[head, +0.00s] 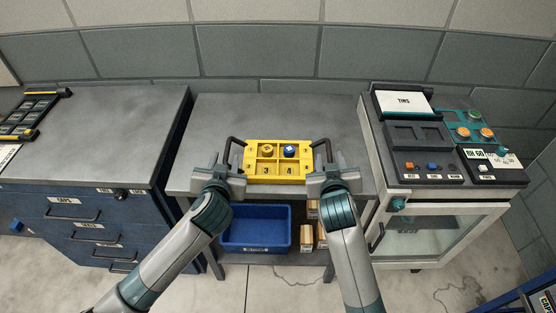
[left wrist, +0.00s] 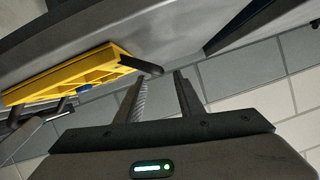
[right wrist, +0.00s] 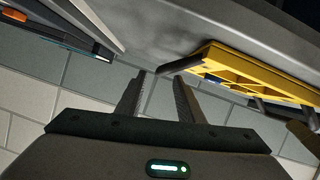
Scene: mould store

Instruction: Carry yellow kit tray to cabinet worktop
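The yellow kit tray (head: 277,172) rests on the grey middle table (head: 215,120) near its front edge. It has a dark handle at each side, and a yellow piece (head: 267,149) and a blue piece (head: 290,151) in its compartments. My left gripper (head: 230,168) is at the left handle (head: 231,149). In the left wrist view its fingers (left wrist: 160,82) are apart, with the handle end at the fingertips. My right gripper (head: 324,166) is at the right handle (head: 328,149). In the right wrist view its fingers (right wrist: 160,82) are also apart at the handle end.
A blue drawer cabinet with a bare grey worktop (head: 110,120) stands at left, a dark rack (head: 30,115) at its far left. At right is a white glass-door cabinet (head: 435,230) topped with a panel and buttons. A blue bin (head: 257,247) sits under the table.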

